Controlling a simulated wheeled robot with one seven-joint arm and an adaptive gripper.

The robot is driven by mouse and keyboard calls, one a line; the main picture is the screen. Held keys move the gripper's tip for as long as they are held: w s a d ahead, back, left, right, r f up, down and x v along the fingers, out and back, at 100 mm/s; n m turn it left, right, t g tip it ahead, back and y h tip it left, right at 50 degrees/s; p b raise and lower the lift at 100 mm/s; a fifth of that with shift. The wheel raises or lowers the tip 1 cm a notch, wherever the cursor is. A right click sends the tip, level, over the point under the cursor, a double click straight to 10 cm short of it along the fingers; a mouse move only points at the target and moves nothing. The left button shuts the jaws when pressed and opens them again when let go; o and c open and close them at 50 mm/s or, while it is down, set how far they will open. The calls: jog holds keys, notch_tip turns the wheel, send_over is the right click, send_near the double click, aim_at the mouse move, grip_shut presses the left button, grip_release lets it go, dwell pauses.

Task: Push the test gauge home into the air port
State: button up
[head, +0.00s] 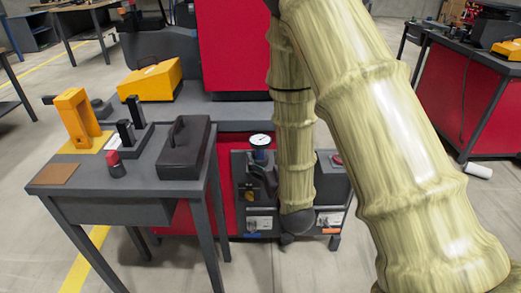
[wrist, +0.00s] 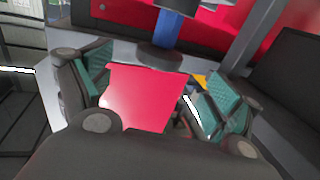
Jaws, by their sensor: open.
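The test gauge (head: 260,140) has a round white dial on a blue body and stands upright at the top of a dark grey unit at the red machine's front. In the wrist view its blue body (wrist: 172,27) rises from a dark round collar (wrist: 160,55) ahead of the fingers. The air port itself cannot be made out, nor how deep the gauge sits. My gripper (wrist: 155,82) is open, its teal pads apart with no gauge between them. A red surface shows between the fingers. In the head view my gripper is partly hidden by my arm, just below the gauge.
The dark grey unit (head: 241,208) has labels on its front. Open floor lies in front.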

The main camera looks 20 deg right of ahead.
aim_at(260, 138)
jog(key=shift+w+d+r+b, duration=0.1)
jog(key=shift+w+b, duration=0.05)
jog(key=shift+w, duration=2.25)
jog(key=shift+w+r+b, duration=0.1)
jog(key=shift+w+b, duration=0.05)
jog(key=shift+w, duration=2.25)
jog(key=c, duration=1.3)
